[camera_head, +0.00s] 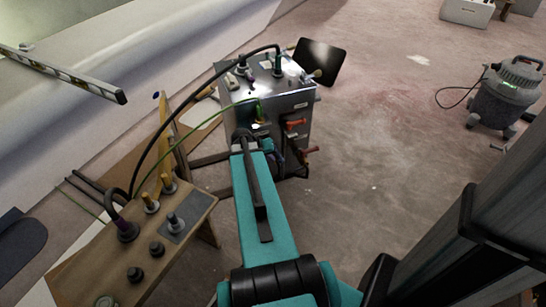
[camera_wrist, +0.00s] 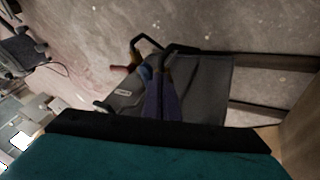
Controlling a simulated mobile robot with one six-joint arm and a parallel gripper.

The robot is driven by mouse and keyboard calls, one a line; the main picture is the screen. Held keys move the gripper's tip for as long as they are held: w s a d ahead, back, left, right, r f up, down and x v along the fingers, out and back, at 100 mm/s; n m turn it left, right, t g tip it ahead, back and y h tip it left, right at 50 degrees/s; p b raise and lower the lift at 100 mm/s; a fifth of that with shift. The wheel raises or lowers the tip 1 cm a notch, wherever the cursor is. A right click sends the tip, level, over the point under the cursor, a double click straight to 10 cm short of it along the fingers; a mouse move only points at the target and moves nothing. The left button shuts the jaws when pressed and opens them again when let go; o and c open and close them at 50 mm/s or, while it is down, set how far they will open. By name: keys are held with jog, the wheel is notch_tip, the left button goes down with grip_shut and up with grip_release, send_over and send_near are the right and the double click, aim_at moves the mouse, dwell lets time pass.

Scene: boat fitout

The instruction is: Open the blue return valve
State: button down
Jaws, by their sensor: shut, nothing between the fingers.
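The grey metal cabinet (camera_head: 285,95) stands beyond my teal arm in the head view. The blue valve handle (camera_head: 278,156) is partly hidden low on its front, close beside the end of my arm. In the wrist view a blue part (camera_wrist: 147,72) shows beside a red handle (camera_wrist: 120,70), near black bent pipes. My gripper (camera_head: 250,138) is shut and empty at the cabinet's front. Its fingertips are not clear, and I cannot tell whether they touch the blue handle.
An orange handle (camera_head: 296,123) and a red handle (camera_head: 310,150) stick out on the cabinet's right. Black and green hoses arch from its top to a wooden bench (camera_head: 90,262) at left. A vacuum (camera_head: 505,98) stands far right. The floor between is clear.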

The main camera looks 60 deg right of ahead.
jog(key=a+p+v, duration=0.1)
jog(key=p+v, duration=0.8)
jog(key=v, duration=0.2)
jog(key=shift+f+p, duration=0.3)
jog(key=shift+p, duration=0.1)
jog(key=shift+a+r+p, duration=0.1)
jog(key=shift+a+p, duration=0.05)
jog(key=shift+p, duration=0.2)
dwell(0.6)
